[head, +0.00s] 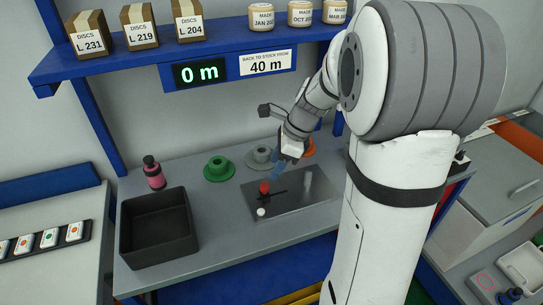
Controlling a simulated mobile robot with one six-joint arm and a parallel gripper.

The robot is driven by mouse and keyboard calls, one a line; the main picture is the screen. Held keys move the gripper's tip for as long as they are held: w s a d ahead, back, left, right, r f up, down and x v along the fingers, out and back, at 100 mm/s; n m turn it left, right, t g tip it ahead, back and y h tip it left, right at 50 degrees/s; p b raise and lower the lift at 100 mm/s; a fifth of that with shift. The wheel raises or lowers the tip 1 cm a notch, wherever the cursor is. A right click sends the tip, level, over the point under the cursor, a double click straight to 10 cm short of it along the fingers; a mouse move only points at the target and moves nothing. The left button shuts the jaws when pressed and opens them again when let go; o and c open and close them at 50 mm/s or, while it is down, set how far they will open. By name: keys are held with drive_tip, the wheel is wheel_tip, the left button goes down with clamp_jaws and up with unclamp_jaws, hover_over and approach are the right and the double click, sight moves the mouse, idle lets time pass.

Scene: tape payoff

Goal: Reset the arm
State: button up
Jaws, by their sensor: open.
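My gripper (279,170) shows in the head view at the end of my white and grey arm. A red knob (264,187) and a white knob (261,212) stand on the plate, just left of and below the fingers. I see nothing held in the gripper. The fingertips are small here, and I cannot tell whether they touch the plate. My large arm links hide the right part of the bench.
A green spool (218,168), a grey spool (261,157) and a partly hidden orange one (309,147) stand behind the plate. A black bin (125,243) and a pink bottle (154,178) are at left. The blue shelf (215,45) with boxes and a "0 m" display (199,72) hangs above.

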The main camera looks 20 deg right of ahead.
drive_tip(key=s+a+r+n+h, duration=0.1)
drive_tip(key=s+r+n+h, duration=0.1)
drive_tip(key=s+n, duration=0.7)
drive_tip(key=s+a+r+n+t+h, duration=0.1)
drive_tip(key=s+r+n+h, duration=0.1)
drive_tip(key=s+n, duration=0.7)
drive_tip(key=n, duration=0.3)
drive_tip(key=shift+s+a+r+n, duration=0.15)
drive_tip(key=shift+a+r+n, duration=0.05)
drive_tip(key=shift+r+n, duration=0.15)
